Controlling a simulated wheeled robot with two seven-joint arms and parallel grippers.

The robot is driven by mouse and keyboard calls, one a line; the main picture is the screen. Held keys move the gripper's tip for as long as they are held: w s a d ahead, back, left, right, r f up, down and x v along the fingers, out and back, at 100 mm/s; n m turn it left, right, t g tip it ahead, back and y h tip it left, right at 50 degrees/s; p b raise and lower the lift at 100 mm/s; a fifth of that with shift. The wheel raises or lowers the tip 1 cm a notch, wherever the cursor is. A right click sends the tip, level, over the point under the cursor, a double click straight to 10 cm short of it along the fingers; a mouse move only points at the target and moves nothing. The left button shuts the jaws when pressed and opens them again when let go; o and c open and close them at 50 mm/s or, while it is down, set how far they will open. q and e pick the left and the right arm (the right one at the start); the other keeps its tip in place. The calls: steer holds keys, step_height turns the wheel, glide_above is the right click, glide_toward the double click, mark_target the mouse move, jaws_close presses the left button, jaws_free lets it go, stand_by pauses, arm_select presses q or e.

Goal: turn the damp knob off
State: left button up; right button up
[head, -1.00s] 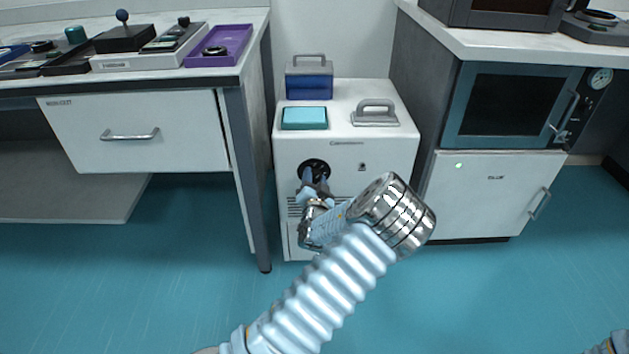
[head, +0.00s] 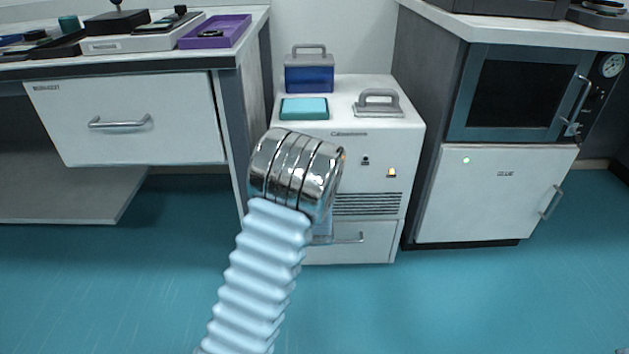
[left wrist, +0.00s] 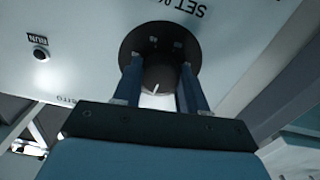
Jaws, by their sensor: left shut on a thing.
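The damp knob (left wrist: 158,74) is dark and round with a white pointer mark, set in a black round plate (left wrist: 187,43) on the white cabinet's front. In the left wrist view my left gripper (left wrist: 160,80) has a blue finger on each side of the knob and is shut on it. "SET %" is printed beside the plate. In the head view the knob and my left fingers are hidden behind my shiny wrist. My right gripper is out of view.
On the cabinet top are a blue box (head: 309,75), a teal-topped block (head: 304,108) and a grey handled piece (head: 379,103). A drawer bench (head: 130,120) stands at left and a dark-windowed oven (head: 515,95) at right. The floor in front is clear.

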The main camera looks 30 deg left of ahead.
arm_select(q)
steer(key=shift+f+n+b, duration=0.1)
steer(key=shift+n+b, duration=0.25)
steer(key=shift+n, duration=0.15)
steer(key=o, duration=1.1)
steer(key=shift+c, duration=0.2)
steer(key=v, duration=1.4)
steer(key=shift+p, duration=0.4)
steer(key=shift+a, duration=0.15)
